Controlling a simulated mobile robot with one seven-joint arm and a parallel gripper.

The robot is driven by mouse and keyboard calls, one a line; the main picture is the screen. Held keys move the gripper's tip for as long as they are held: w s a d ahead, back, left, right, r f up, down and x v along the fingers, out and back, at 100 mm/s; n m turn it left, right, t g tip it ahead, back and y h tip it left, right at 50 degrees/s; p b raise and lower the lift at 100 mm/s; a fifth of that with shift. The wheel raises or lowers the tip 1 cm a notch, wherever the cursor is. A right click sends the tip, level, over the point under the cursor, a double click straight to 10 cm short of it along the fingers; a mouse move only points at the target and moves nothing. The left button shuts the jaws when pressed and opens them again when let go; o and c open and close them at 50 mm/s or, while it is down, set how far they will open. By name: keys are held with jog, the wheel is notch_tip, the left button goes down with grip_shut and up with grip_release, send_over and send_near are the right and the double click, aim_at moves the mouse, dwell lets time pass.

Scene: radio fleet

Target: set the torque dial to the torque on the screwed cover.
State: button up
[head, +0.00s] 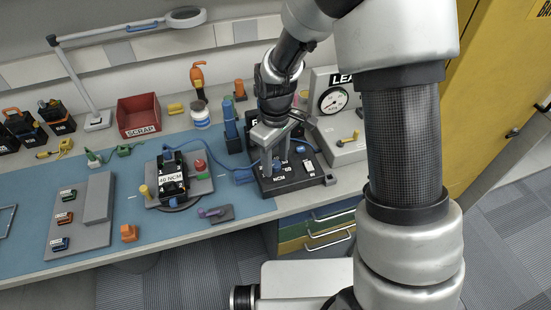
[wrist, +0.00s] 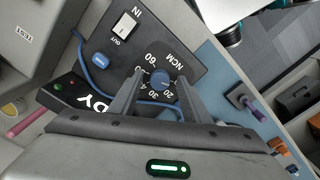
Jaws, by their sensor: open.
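The torque dial (wrist: 160,84) is a small blue knob on a black panel (wrist: 112,62) marked NCM, with 60, 30 and 20 readable around it. Its pointer setting is too small to tell. My gripper (wrist: 161,77) is open, with one finger on either side of the dial; I cannot tell whether they touch it. The left finger partly hides the scale. In the head view my gripper (head: 271,140) is over the black dial unit (head: 290,184). The screwed cover (head: 173,182) is a black block in a grey fixture, with a white label that seems to read 40 NCM.
An IN/OUT switch (wrist: 124,27) and another blue knob (wrist: 100,61) share the panel. A blue cable (head: 238,178) runs left from the unit. A gauge box (head: 333,101) stands behind right. A purple-handled piece (head: 214,212) lies near the bench's front edge.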

jog(key=c, duration=1)
jog(key=shift+c, duration=0.2)
